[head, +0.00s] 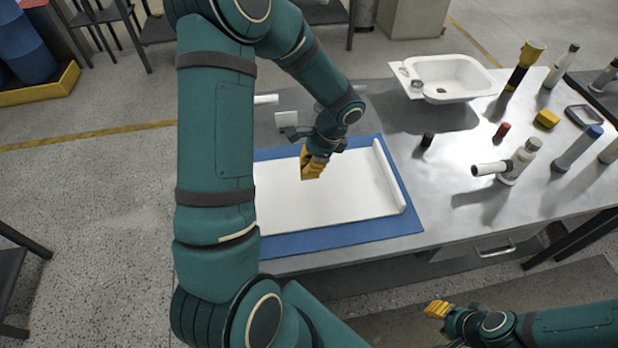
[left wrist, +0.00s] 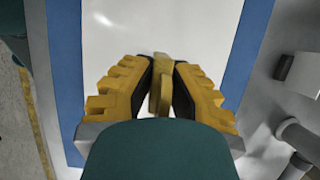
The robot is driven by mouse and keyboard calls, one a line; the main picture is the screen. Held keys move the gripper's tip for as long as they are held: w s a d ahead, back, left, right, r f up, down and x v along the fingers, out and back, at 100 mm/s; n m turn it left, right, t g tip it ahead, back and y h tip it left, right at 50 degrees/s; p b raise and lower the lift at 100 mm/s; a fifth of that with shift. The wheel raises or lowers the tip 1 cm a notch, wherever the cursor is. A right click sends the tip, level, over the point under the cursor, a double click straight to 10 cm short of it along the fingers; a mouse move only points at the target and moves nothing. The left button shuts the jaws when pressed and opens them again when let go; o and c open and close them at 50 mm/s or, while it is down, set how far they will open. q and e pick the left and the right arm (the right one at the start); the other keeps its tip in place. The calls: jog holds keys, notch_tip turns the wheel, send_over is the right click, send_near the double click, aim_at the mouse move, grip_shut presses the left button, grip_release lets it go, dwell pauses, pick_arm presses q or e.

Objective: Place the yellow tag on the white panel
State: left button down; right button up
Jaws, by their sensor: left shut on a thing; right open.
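The white panel (head: 345,200) lies on a blue mat (head: 395,228) on the grey table, with a raised white edge at its right side. My left gripper (head: 312,168) is over the panel, fingers pointing down. In the left wrist view it is shut on the yellow tag (left wrist: 161,80), a thin piece standing between the two fingers. The panel (left wrist: 165,30) shows beyond the tag; whether the tag touches it I cannot tell. In the head view the fingers hide the tag. My right gripper (head: 437,309) is open and empty, off the table's front edge.
A white basin (head: 450,78) stands at the back of the table. To the right are a white pump-like fitting (head: 514,163), a yellow block (head: 547,119), a red-topped piece (head: 502,131), a small black cylinder (head: 427,140) and several bottles. The mat's right side is clear.

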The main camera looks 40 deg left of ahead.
pick_arm(q)
jog(key=shift+w+f+b, duration=0.1)
jog(key=shift+f+b, duration=0.3)
jog(key=shift+f, duration=2.05)
jog(key=shift+f, duration=0.15)
jog(key=c, duration=1)
grip_release()
jog(key=shift+c, duration=0.2)
jog(key=shift+r, duration=0.35)
jog(key=p+v, duration=0.2)
jog(key=v, duration=0.9)
jog(key=shift+r, duration=0.35)
